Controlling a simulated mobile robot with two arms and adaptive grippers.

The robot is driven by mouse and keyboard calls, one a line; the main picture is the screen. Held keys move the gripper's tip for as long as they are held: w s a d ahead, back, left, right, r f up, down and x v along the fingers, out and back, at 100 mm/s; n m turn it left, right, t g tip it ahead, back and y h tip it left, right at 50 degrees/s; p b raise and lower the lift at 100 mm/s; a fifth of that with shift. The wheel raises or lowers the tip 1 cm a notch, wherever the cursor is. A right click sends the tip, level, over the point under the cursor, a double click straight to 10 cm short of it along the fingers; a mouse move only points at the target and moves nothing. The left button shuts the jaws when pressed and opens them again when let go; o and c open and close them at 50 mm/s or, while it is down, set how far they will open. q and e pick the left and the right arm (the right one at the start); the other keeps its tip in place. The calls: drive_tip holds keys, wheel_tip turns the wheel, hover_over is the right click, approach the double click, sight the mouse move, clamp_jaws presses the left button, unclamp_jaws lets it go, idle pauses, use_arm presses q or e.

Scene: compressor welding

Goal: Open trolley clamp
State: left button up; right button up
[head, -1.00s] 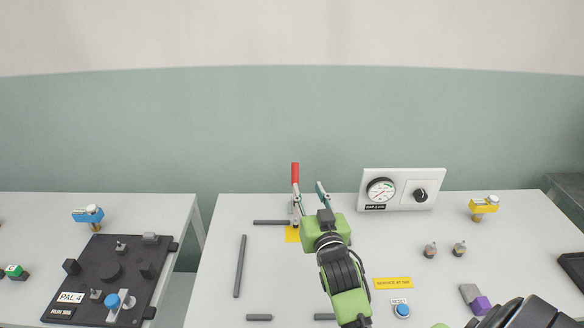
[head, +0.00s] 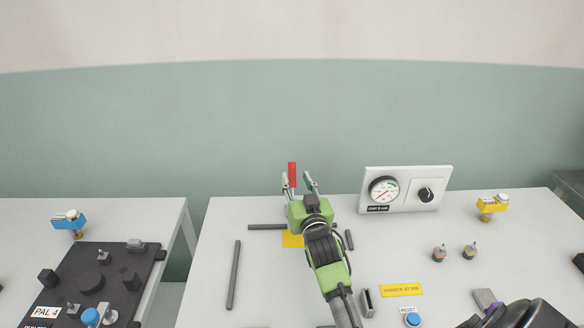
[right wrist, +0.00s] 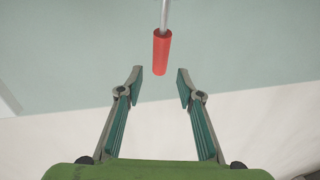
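The trolley clamp shows as an upright red handle (head: 292,174) at the back edge of the middle table. In the right wrist view the red handle (right wrist: 161,52) on its grey rod lies just beyond the fingertips, roughly between their lines. My right gripper (head: 299,181) is open, with its fingers apart and nothing between them; its open fingers also show in the right wrist view (right wrist: 157,82). The clamp's base is hidden behind my right gripper. My left gripper is not in view.
A gauge panel (head: 405,190) stands to the right of the clamp. Yellow (head: 492,206) and blue (head: 69,222) fittings stand farther out. Dark bars (head: 234,275) lie on the middle table. A black pallet (head: 125,262) is on the left table, across a gap.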

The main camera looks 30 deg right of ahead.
sight(293, 170)
drive_tip(key=x, duration=0.6)
drive_tip(key=shift+w+d, duration=0.15)
drive_tip(key=shift+w, duration=0.1)
clamp_jaws()
